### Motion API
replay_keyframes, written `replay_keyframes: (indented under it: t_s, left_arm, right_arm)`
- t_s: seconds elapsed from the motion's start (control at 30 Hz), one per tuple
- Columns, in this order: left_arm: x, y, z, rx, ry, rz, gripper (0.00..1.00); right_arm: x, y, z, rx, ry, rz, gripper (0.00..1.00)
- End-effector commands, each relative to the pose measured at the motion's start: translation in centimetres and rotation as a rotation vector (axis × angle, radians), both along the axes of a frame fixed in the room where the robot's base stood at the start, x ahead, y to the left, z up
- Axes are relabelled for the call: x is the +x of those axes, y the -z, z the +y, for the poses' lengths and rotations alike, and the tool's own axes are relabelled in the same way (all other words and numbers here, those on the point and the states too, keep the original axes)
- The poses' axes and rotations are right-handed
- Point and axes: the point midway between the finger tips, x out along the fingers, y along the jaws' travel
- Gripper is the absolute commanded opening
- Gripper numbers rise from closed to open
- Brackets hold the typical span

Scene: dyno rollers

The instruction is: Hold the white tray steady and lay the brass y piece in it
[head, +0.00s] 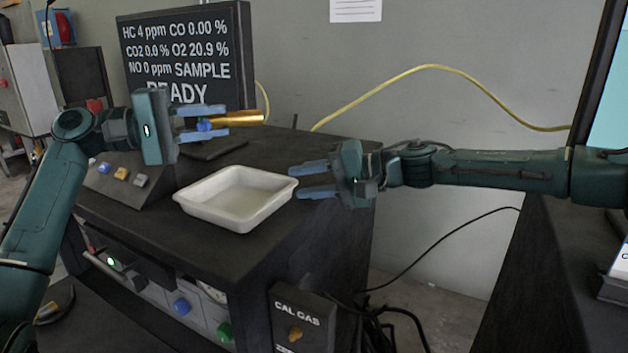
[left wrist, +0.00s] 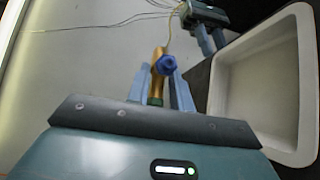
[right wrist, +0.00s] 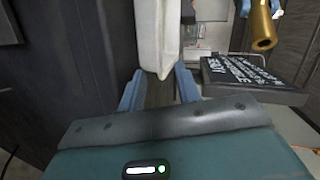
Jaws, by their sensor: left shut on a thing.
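The brass y piece (head: 243,118) is a gold tube with a blue part. My left gripper (head: 222,121) is shut on it and holds it in the air above the back of the white tray (head: 232,222). The left wrist view shows the brass y piece (left wrist: 157,80) between the fingers, with the tray (left wrist: 222,78) to the right. The tray is shallow and looks empty, on the dark cabinet top. My right gripper (head: 294,182) is open at the tray's right corner. In the right wrist view, the tray's rim (right wrist: 158,45) lies at the fingertips; contact cannot be told.
A black analyzer display (head: 185,60) stands behind the tray. A sloped button box (head: 125,175) sits left of the tray. A yellow hose (head: 430,67) runs along the wall. A CAL GAS box (head: 300,318) is on the cabinet's front side.

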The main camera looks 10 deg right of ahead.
Motion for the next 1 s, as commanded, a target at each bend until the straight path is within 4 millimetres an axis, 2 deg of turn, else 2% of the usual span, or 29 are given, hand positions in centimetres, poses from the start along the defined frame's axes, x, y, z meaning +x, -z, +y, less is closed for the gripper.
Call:
replay_keyframes:
  t_s: [0.07,0.47,0.77,0.87,1.0]
  left_arm:
    - [0.0,-0.1,0.0,-0.001,0.0,-0.001,0.0]
    - [0.0,-0.1,0.0,-0.001,0.0,-0.001,0.0]
    - [-0.1,-0.1,0.0,0.005,-0.001,-0.001,0.0]
    - [-0.8,0.0,-0.2,0.043,-0.01,0.0,0.0]
    - [-2.5,0.4,-0.7,0.161,-0.057,0.014,0.0]
  right_arm:
    - [0.0,0.0,0.0,0.0,0.0,0.0,0.32]
    - [0.0,0.0,0.0,0.0,0.0,0.0,0.0]
    - [0.0,0.0,-0.1,-0.001,0.0,0.0,0.0]
    - [0.0,0.0,-0.1,-0.002,0.0,-0.001,0.0]
    - [0.0,0.1,-0.1,-0.003,0.0,-0.001,0.0]
